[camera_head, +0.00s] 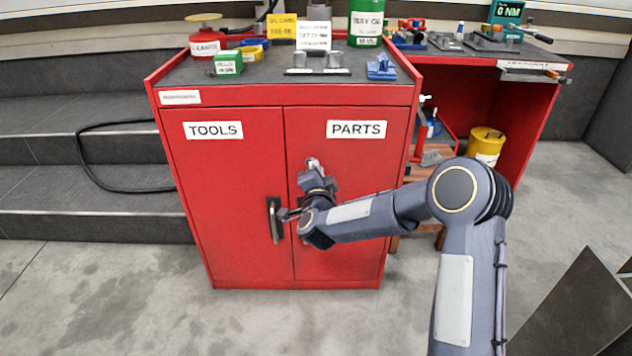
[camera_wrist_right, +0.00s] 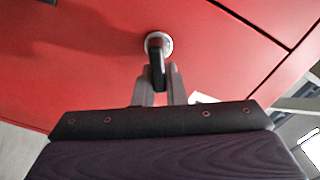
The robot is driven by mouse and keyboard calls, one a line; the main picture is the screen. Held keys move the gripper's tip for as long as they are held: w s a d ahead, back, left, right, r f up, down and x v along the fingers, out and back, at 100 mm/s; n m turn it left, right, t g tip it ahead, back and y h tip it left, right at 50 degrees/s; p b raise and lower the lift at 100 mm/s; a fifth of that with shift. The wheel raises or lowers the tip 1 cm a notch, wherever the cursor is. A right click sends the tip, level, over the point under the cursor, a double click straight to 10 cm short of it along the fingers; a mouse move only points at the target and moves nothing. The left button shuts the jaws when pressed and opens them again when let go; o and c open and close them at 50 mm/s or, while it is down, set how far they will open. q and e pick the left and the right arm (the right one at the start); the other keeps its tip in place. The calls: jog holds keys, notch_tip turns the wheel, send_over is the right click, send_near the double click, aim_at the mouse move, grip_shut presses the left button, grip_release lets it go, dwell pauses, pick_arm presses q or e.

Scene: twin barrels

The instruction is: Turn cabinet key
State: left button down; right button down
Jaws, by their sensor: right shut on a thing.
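The red cabinet (camera_head: 237,220) has two doors, labelled TOOLS on the left and PARTS on the right. The key (camera_head: 313,163) sits in a round silver lock near the upper inner edge of the PARTS door. In the right wrist view the dark key (camera_wrist_right: 157,70) stands out from the silver lock (camera_wrist_right: 158,44). My right gripper (camera_head: 313,172) is at the lock, its fingers (camera_wrist_right: 158,88) shut on the key. The fingers hide part of the key. My left gripper is not in view.
A black door handle (camera_head: 274,220) is on the TOOLS door, close to my right wrist. Tins, boxes and small parts stand on the cabinet top (camera_head: 200,72). A red workbench (camera_head: 535,110) stands at the right, and grey steps (camera_head: 90,175) at the left.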

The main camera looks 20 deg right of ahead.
jog(key=m+b, duration=0.2)
jog(key=shift+d+f+m, duration=0.15)
jog(key=shift+f+m, duration=0.2)
jog(key=shift+m, duration=0.05)
jog(key=shift+f+m+b, duration=0.1)
jog(key=shift+m+b, duration=0.25)
jog(key=shift+m, duration=1.15)
jog(key=c, duration=1.5)
grip_release()
